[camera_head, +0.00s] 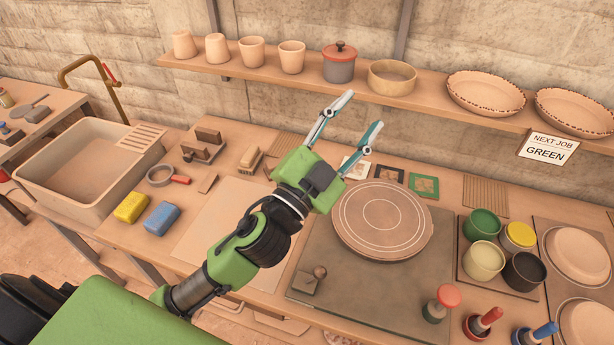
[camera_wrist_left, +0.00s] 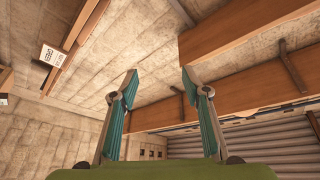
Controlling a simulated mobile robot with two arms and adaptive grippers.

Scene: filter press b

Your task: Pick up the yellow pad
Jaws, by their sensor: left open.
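The yellow pad (camera_head: 132,207) lies on the wooden bench at the left, between the sink and a pale board. A blue pad (camera_head: 162,218) lies just to its right, a small gap apart. My left gripper (camera_head: 361,120) is open and empty, raised over the bench well to the right of the yellow pad, with its fingers pointing up toward the shelf. In the left wrist view the open fingers (camera_wrist_left: 160,85) have nothing between them, and the yellow pad does not show there. My right gripper is not in view.
A sink (camera_head: 60,190) stands left of the pads. A pale board (camera_head: 210,240) lies right of them. A round disc (camera_head: 383,218) sits on a dark mat, with paint pots (camera_head: 483,260) to its right. A shelf (camera_head: 330,82) with cups and bowls runs along the wall.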

